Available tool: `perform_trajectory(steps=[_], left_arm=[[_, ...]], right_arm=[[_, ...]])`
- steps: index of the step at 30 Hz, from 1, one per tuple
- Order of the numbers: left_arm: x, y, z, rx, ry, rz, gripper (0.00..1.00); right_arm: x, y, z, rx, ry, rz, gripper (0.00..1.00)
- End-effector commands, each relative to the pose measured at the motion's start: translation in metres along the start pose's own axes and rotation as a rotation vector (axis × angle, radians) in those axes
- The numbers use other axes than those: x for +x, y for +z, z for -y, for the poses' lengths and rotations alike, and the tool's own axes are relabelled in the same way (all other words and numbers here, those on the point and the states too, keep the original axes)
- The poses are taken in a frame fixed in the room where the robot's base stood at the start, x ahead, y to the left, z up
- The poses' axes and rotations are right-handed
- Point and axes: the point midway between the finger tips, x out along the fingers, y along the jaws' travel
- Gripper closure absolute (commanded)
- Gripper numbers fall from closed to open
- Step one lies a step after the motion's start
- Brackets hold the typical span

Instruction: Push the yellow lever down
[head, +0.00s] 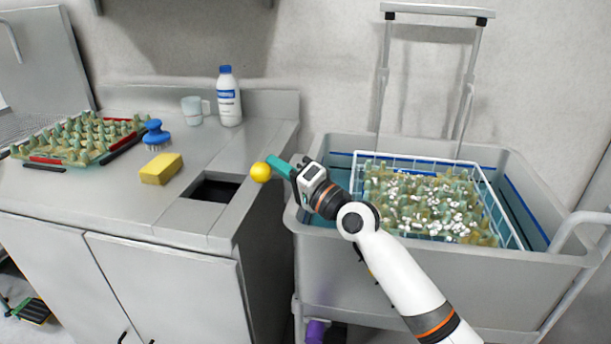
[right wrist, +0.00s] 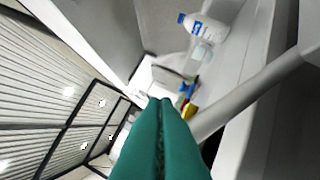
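The yellow lever's round knob (head: 261,172) shows in the head view at the right edge of the counter, beside the dark sink opening. Its rod is not clearly visible. My right gripper (head: 272,163) is just right of the knob, with its teal fingertips very close to it in the picture. I cannot tell if they touch. In the right wrist view the teal fingers (right wrist: 163,104) are pressed together with nothing between them, and the knob is not visible there. My left gripper is not in view.
The counter (head: 225,155) holds a yellow sponge (head: 161,168), a blue brush (head: 156,134), a white bottle (head: 228,98), a mug (head: 192,110) and a green egg tray (head: 75,139). A grey tub cart (head: 440,270) with a filled white rack (head: 505,220) stands to the right.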

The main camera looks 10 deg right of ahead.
Motion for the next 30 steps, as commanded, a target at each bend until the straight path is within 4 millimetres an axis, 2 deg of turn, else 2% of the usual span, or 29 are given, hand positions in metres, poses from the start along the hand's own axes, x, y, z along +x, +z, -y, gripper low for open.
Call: perform_trajectory(steps=[3,7,12,16,22,30], left_arm=[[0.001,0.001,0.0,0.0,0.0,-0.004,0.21],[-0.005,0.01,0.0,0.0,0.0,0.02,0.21],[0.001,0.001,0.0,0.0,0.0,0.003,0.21],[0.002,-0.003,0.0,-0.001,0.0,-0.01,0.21],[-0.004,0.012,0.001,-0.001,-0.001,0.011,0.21],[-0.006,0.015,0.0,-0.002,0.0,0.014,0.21]], right_arm=[[-0.022,0.001,0.003,-0.002,-0.003,0.001,1.0],[-0.053,0.004,-0.005,-0.003,-0.003,0.002,1.0],[-0.093,0.007,-0.011,-0.003,-0.004,0.002,1.0],[-0.116,0.009,-0.017,-0.003,-0.004,0.002,1.0],[-0.136,0.011,-0.022,-0.002,-0.002,0.004,1.0],[-0.14,0.012,-0.023,-0.001,-0.001,0.003,1.0]])
